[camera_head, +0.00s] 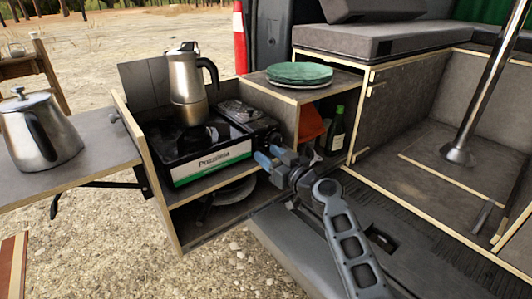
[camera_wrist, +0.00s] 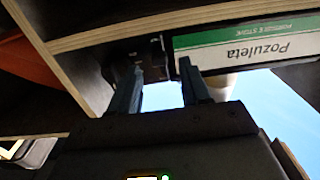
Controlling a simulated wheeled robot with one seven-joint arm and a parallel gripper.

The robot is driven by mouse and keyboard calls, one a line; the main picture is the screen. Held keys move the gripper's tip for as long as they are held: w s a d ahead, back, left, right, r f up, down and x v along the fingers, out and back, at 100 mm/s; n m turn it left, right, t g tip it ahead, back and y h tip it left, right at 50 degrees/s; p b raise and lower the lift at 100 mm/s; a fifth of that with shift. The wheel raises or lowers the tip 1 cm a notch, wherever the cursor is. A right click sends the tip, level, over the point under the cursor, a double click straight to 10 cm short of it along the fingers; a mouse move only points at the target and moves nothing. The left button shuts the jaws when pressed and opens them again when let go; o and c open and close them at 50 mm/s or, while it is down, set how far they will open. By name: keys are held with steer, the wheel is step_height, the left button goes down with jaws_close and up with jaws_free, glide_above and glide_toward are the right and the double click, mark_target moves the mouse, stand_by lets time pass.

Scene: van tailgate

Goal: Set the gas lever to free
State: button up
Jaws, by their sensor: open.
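The camping stove (camera_head: 212,163), black with a white and green "Pozuleta" front, sits in the pull-out kitchen box. Its label also shows upside down in the wrist view (camera_wrist: 245,45). The dark control end of the stove (camera_wrist: 140,58) lies just beyond my fingertips. The gas lever cannot be clearly made out there; it is dark and partly behind my fingers. My gripper (camera_head: 267,156) is at the stove's right front corner, fingers pointing at it. In the wrist view my gripper (camera_wrist: 158,78) has its two fingers apart with nothing visibly held between them.
A moka pot (camera_head: 187,85) stands on the stove. A steel kettle (camera_head: 38,130) stands on the side shelf at left. Green plates (camera_head: 299,73) lie on the cabinet top, with a bottle (camera_head: 336,130) below. Wooden panels border the stove closely.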

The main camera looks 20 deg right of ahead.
steer(key=shift+x, duration=0.95)
steer(key=shift+c, duration=0.2)
jaws_close()
